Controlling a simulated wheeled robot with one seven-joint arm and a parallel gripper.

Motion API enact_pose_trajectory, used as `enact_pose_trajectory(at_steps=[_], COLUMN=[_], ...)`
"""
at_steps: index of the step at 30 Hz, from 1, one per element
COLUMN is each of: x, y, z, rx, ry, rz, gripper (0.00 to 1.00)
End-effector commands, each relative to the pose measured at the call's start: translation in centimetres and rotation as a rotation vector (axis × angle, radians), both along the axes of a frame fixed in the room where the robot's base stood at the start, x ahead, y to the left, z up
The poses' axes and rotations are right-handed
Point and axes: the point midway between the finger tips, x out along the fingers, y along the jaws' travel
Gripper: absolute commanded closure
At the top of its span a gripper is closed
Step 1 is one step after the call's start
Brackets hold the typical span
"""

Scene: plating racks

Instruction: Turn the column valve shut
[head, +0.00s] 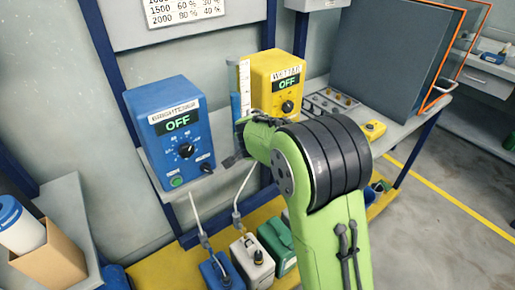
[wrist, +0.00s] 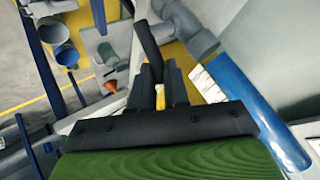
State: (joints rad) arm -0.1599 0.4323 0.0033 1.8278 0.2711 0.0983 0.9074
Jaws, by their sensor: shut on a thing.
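In the wrist view the blue column (wrist: 248,102) runs down the right side, with a grey pipe fitting (wrist: 192,30) at its upper end. A dark valve lever (wrist: 148,45) sticks out beside the fitting. My gripper (wrist: 157,70) is shut on the lever, its two black fingers on either side. In the head view the column (head: 236,106) stands upright between the blue and yellow boxes, with a white scale strip (head: 244,80) beside it. My green arm covers its lower part and hides most of my gripper and the valve there.
A blue box (head: 172,130) reading OFF stands left of the column, and a yellow box (head: 275,82) reading OFF stands behind it to the right. Blue, white (head: 252,262) and green jugs stand below. A cardboard box (head: 50,260) is at the lower left. Open floor lies right.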

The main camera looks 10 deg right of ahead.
Motion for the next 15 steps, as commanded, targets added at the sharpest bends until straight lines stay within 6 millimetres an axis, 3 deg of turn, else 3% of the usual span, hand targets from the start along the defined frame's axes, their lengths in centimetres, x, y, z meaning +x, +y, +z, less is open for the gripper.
enact_pose_trajectory(at_steps=[15], x=[-0.7], y=[1.7], z=[0.4], rx=[-0.335], ry=[-0.137], rz=[0.004], gripper=[1.0])
